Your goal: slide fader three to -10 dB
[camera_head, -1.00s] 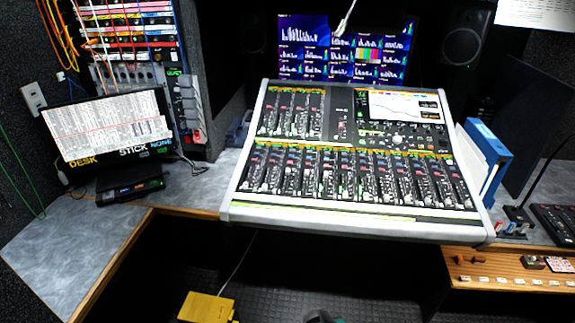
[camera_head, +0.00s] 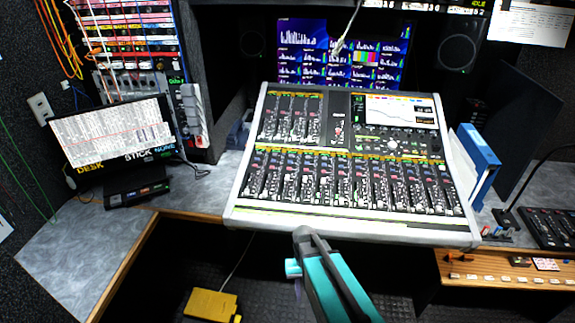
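The mixing console (camera_head: 347,222) sits on the desk in the middle of the view, its panel tilted toward me. A long row of channel strips with faders (camera_head: 340,185) runs across its lower half. A shorter bank (camera_head: 290,117) is at the upper left. Fader three cannot be singled out, and the cap positions and dB marks are too small to read. My teal and dark grey arm (camera_head: 330,278) rises from the bottom centre. Its rounded grey end shows just below the console's front edge. No gripper fingers can be made out.
A laptop-like screen (camera_head: 112,135) stands on the left desk wing. A blue binder (camera_head: 480,155) stands right of the console, near a lamp stem and a black control panel (camera_head: 553,228). A yellow box (camera_head: 212,304) lies on the floor. Open space lies below the console front.

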